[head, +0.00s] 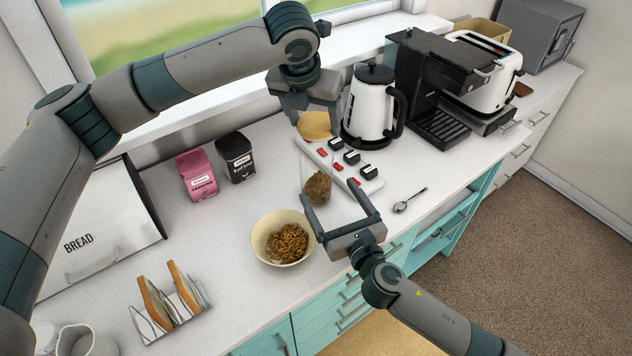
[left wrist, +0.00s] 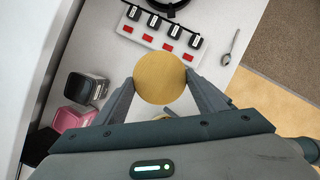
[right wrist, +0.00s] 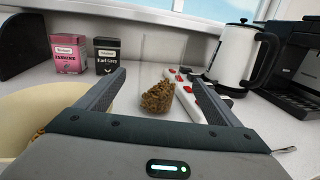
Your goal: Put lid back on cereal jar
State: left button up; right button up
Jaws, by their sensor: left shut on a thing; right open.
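The lid is a round wooden disc (head: 314,127); it also shows in the left wrist view (left wrist: 160,80). My left gripper (head: 316,112) is shut on the lid's edges and holds it above the counter. The cereal jar (head: 318,186) is clear, upright and open-topped, with brown cereal low inside; it also shows in the right wrist view (right wrist: 158,98). In the head view the lid appears just above and behind the jar. My right gripper (head: 334,193) is open, its fingers either side of the jar; contact cannot be told. In the left wrist view the lid hides what is below it.
A cereal bowl (head: 262,248) stands close left of the jar. A power strip (head: 340,168) lies behind it, with a white kettle (head: 374,108) beyond. A spoon (head: 409,200) lies right. Pink (head: 196,175) and black (head: 235,158) tea boxes stand back left.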

aim_at(315, 138)
jog(key=shift+x, duration=6)
jog(key=shift+s, duration=0.1)
jog(key=shift+c, duration=0.3)
jog(key=c, duration=1.5)
pick_arm(q)
jog(key=shift+f, duration=2.5)
pick_arm(e)
jog(key=shift+c, duration=0.2)
